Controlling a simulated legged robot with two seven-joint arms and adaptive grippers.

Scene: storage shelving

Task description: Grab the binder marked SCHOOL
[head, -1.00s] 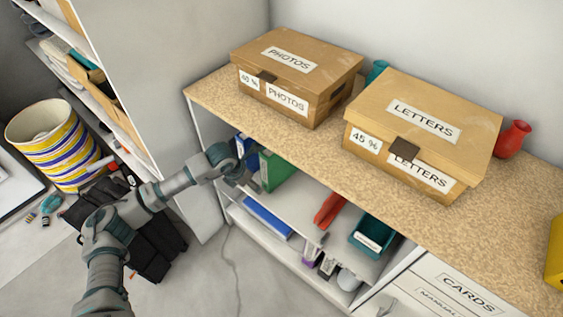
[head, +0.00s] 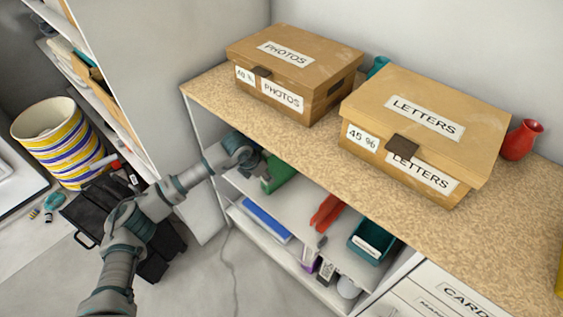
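A green binder (head: 279,174) stands on the upper inner shelf below the cork-coloured top, at its left end. No SCHOOL label is readable on any binder. My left gripper (head: 258,168) is at the left opening of that shelf, just left of the green binder and overlapping its edge in the picture. I cannot tell whether it touches anything, or whether its fingers are open or shut. The space behind the gripper is hidden. My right gripper is not in view.
The worktop (head: 215,98) overhangs the shelf and carries a PHOTOS box (head: 330,70) and a LETTERS box (head: 470,115). A red tool (head: 326,212) and teal bin (head: 370,243) share the shelf. A blue item (head: 266,220) lies lower. A striped basket (head: 60,150) stands left.

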